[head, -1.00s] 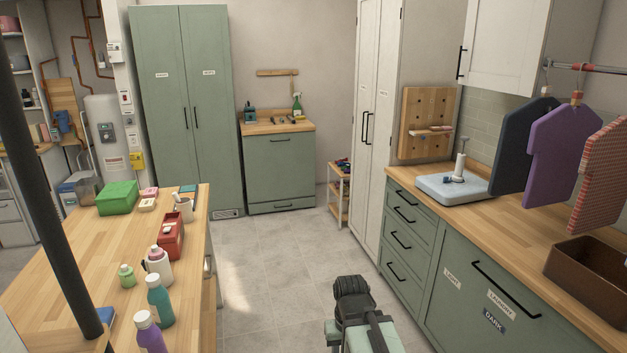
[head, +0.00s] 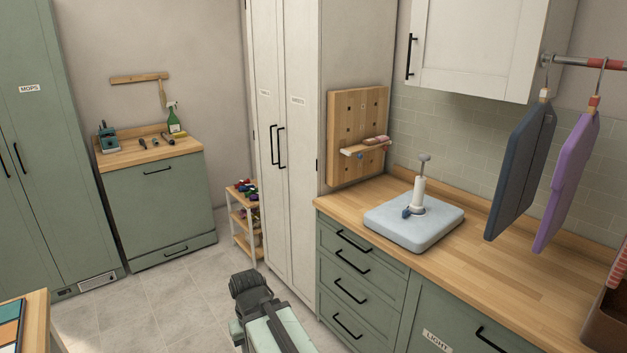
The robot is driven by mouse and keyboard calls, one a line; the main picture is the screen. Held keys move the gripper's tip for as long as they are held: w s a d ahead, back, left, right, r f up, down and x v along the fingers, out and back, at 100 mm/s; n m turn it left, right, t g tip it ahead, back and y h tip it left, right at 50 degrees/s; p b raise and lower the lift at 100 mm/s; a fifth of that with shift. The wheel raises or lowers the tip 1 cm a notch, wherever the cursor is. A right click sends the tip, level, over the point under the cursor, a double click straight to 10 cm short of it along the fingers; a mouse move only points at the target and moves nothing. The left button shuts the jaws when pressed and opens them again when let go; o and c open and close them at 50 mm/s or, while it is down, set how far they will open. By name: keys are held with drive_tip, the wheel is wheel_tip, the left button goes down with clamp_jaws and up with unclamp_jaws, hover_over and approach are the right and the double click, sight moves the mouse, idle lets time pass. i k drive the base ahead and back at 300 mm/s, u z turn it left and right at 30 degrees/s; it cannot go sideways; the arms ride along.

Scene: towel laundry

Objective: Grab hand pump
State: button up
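The hand pump (head: 419,190) has a white upright barrel with a grey knob on top and a small blue part at its foot. It stands on a pale blue, cushion-like slab (head: 440,226) on the right wooden counter. My gripper (head: 250,284) is at the bottom of the head view, low over the floor in front of the drawers and well to the left of the pump. Its dark end faces away, so its fingers cannot be made out. It is apart from the pump.
The wooden counter (head: 520,283) runs along the right, above green drawers (head: 345,285). A pegboard (head: 345,115) stands behind the slab. A dark garment (head: 520,170) and a purple one (head: 567,185) hang over the counter. A brown bin (head: 608,325) is at right. Floor ahead is clear.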

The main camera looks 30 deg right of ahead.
sight(417, 206)
drive_tip(key=u, duration=0.05)
drive_tip(key=i, duration=2)
drive_tip(key=z, duration=1.4)
